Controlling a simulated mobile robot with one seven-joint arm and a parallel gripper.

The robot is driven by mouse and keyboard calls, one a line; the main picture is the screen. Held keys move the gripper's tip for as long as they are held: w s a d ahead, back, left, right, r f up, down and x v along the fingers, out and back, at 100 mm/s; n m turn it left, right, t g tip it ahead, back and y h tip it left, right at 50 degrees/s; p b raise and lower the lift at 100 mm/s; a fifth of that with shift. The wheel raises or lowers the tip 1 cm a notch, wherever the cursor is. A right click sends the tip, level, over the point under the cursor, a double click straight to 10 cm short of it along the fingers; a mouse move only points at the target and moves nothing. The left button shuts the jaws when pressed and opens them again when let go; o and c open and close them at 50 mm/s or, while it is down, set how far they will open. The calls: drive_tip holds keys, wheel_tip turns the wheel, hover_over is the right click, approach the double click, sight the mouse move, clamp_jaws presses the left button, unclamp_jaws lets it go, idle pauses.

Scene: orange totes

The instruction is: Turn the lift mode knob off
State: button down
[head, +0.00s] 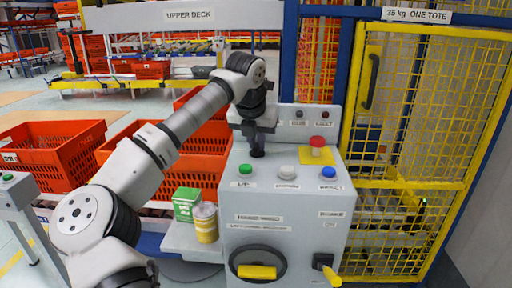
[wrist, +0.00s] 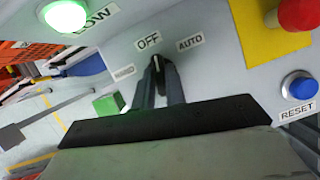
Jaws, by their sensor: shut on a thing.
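The lift mode knob (wrist: 157,61) is a small black knob on the grey panel, largely hidden between my fingers. My gripper (wrist: 160,75) is shut on it from above. Labels stand around it: OFF (wrist: 148,41) straight beyond it, AUTO (wrist: 190,43) to the right, and a small unreadable one to the left (wrist: 123,71). The knob's tip seems to point toward OFF, but the fingers hide most of it. In the head view, my gripper (head: 257,143) reaches down onto the console (head: 263,205) top.
A lit green button (wrist: 63,14), a red mushroom button (wrist: 300,12) on a yellow plate and a blue RESET button (wrist: 300,86) surround the knob. A white button (head: 286,172) sits in front. Orange totes (head: 60,152) stand left; a yellow mesh gate (head: 425,120) stands right.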

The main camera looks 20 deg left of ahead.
drive_tip(key=shift+n+y+b, duration=0.4)
drive_tip(key=shift+n+b, duration=0.1)
drive_tip(key=shift+n, duration=0.6)
drive_tip(key=c, duration=1.4)
unclamp_jaws()
drive_tip(key=shift+c, duration=0.2)
drive_tip(key=shift+d+r, duration=0.1)
drive_tip(key=v, duration=1.3)
drive_tip(key=shift+r+b, duration=0.3)
drive_tip(key=shift+r, duration=0.05)
